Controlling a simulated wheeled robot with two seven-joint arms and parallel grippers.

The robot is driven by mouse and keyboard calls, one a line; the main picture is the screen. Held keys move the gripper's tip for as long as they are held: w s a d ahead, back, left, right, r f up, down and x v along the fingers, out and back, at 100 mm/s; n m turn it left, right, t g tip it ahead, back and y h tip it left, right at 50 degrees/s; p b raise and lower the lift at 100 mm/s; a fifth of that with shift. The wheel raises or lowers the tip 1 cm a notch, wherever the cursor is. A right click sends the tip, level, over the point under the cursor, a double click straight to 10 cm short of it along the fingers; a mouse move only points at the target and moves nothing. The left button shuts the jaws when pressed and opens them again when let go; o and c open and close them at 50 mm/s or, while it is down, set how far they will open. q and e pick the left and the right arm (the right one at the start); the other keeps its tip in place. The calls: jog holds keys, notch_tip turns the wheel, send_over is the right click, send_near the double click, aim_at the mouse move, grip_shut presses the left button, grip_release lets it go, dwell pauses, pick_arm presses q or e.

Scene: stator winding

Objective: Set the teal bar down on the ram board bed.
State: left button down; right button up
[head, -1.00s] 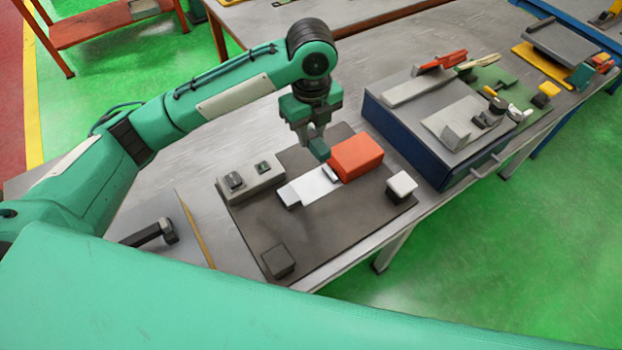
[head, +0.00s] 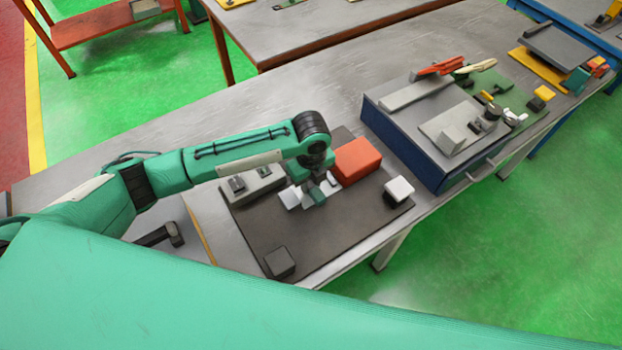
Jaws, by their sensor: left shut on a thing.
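The ram board (head: 300,235) is a dark brown plate on the bench. Its pale bed (head: 289,198) is a white and light grey strip, left of an orange block (head: 356,161). My left gripper (head: 316,193) points down low over the bed and covers its middle. It is shut on the teal bar, a small teal piece (head: 318,199) at the fingertips that is hard to tell from the teal gripper. I cannot tell whether the bar touches the bed. My right gripper is not in view.
On the board are a grey switch box (head: 254,184), a white-topped block (head: 398,190) and a dark cube (head: 279,263). A hammer (head: 165,236) lies left of it. A blue-sided box (head: 430,130) with tools stands to the right. The bench behind is clear.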

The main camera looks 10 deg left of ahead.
aim_at(311, 184)
pick_arm(q)
jog(key=c, duration=1.2)
grip_release()
jog(key=shift+f, duration=0.1)
jog(key=shift+o, duration=0.2)
notch_tip(311, 184, up, 12)
jog(key=b, duration=0.3)
jog(key=shift+r, duration=0.2)
jog(key=shift+f, duration=0.1)
